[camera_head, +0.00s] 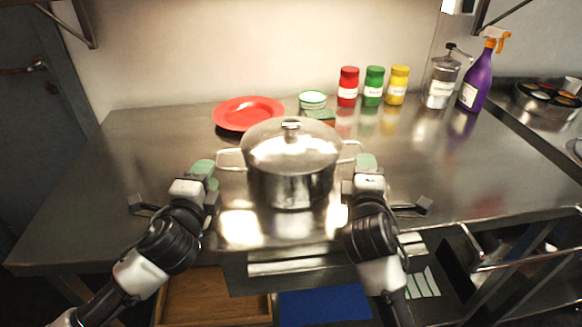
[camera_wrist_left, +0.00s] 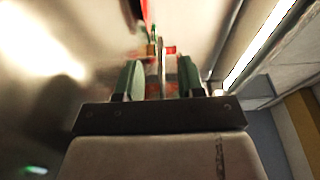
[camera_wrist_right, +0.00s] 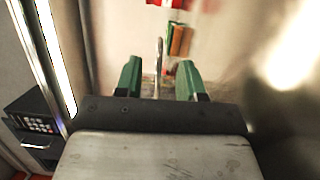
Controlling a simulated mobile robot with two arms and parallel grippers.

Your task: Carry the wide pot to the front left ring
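The wide pot (camera_head: 290,185) is steel, with a lid and two side loop handles. It stands upright on the steel counter. My left gripper (camera_head: 204,172) is at its left handle (camera_head: 230,160); in the left wrist view the green fingers (camera_wrist_left: 161,80) stand apart on either side of the thin handle (camera_wrist_left: 161,65). My right gripper (camera_head: 367,164) is at the right handle (camera_head: 350,152); in the right wrist view its fingers (camera_wrist_right: 158,80) also stand apart with the handle (camera_wrist_right: 158,62) between them. I cannot make out a front left ring in any view.
Behind the pot are a red plate (camera_head: 248,113), a small green-rimmed bowl (camera_head: 312,101), and red (camera_head: 347,88), green (camera_head: 373,88) and yellow (camera_head: 397,87) jars. A grinder (camera_head: 439,85) and purple spray bottle (camera_head: 474,88) stand right. The counter's left end (camera_head: 110,195) is clear.

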